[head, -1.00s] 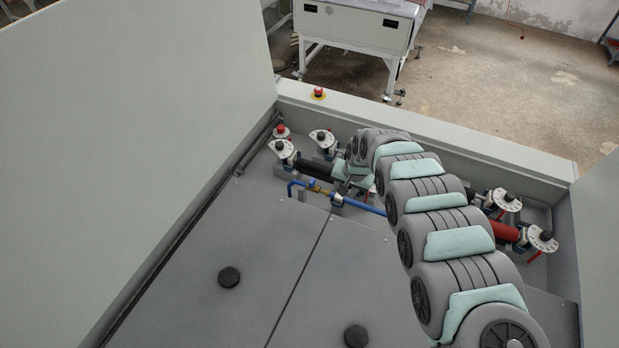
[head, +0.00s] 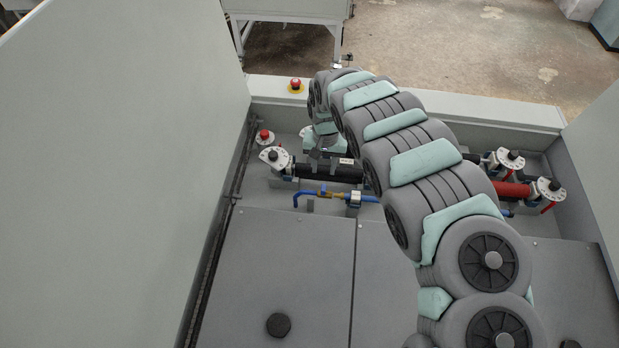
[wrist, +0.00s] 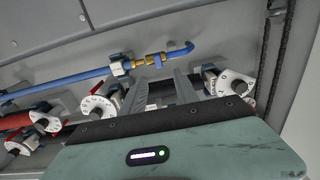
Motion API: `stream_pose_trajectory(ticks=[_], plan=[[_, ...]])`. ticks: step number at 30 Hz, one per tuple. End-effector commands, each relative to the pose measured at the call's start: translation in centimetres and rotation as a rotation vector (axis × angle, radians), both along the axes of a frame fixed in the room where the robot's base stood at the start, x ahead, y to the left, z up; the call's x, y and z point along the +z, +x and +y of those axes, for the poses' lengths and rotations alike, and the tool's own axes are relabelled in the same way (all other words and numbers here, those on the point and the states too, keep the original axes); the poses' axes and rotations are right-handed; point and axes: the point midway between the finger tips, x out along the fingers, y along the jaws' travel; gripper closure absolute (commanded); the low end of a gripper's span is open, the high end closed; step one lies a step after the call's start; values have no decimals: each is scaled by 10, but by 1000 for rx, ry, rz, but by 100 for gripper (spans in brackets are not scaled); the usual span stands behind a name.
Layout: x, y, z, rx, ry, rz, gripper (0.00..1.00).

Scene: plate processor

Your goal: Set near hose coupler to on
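A blue hose line with a brass coupler (head: 333,195) runs along the near side of the recess in the head view. The brass coupler also shows in the wrist view (wrist: 151,60), beside a blue and white fitting (wrist: 119,66). I cannot tell which fitting is the near hose coupler, or its setting. My gripper (head: 318,166) is over the black hose (head: 345,173), behind the blue line. In the wrist view my gripper (wrist: 160,80) has its two fingers apart, with nothing clearly held between them. The brass coupler lies beyond the fingertips.
White dial valves with black knobs (head: 275,157) stand at the left, others (head: 508,158) at the right by a red hose (head: 512,191). A red emergency button (head: 295,84) sits on the back ledge. Tall side walls (head: 110,150) bound the recess; grey panels (head: 285,265) lie in front.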

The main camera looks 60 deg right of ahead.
Motion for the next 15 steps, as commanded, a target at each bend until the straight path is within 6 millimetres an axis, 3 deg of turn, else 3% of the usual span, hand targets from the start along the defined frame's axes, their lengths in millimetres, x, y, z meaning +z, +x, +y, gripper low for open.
stream_pose_trajectory(ticks=[15], plan=[[-60,2,2,0,4,-3,64]])
